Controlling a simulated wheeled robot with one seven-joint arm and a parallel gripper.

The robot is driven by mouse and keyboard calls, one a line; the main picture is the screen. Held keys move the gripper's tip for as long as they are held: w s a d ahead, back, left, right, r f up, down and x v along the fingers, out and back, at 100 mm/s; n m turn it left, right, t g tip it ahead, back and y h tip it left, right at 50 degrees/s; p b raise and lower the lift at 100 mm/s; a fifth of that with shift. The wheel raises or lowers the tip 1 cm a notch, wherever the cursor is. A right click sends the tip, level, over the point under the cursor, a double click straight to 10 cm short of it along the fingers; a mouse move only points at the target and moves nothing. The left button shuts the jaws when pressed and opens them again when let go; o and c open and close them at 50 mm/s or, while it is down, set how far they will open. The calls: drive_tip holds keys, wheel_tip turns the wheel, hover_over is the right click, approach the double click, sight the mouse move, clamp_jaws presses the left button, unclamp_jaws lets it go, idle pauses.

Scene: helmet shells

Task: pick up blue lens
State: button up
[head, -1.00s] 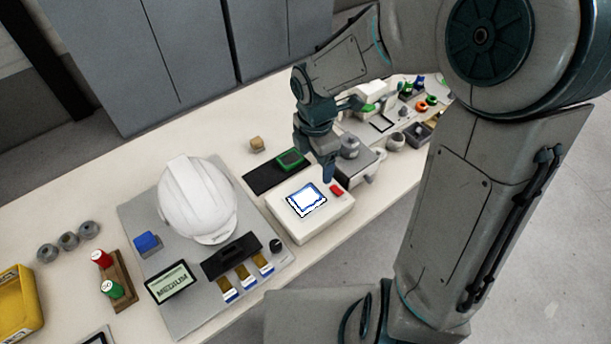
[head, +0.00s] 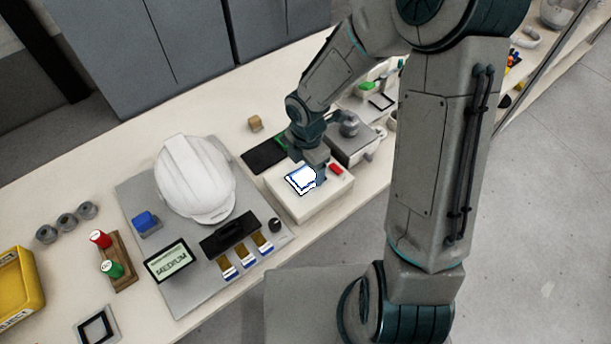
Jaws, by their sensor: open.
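The blue lens (head: 290,183) appears to be the thin square with a blue edge on the bright lit face of a white box (head: 301,210). Its right side is hidden behind my gripper. My gripper (head: 318,182) is open and points down over the right part of the lit square. I cannot tell whether a finger touches the lens. A green-edged square (head: 281,144) lies on a black tray (head: 262,158) behind the box, partly covered by my gripper.
A white helmet shell (head: 192,178) stands left of the box on a grey board, with a blue block (head: 146,221) and a display (head: 168,262). A red button (head: 336,169) is on the box. A grey machine (head: 352,146) stands close on the right.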

sight(305, 177)
wheel_tip(305, 177, down, 2)
drive_tip(key=shift+f, duration=0.15)
drive_tip(key=c, duration=1.1)
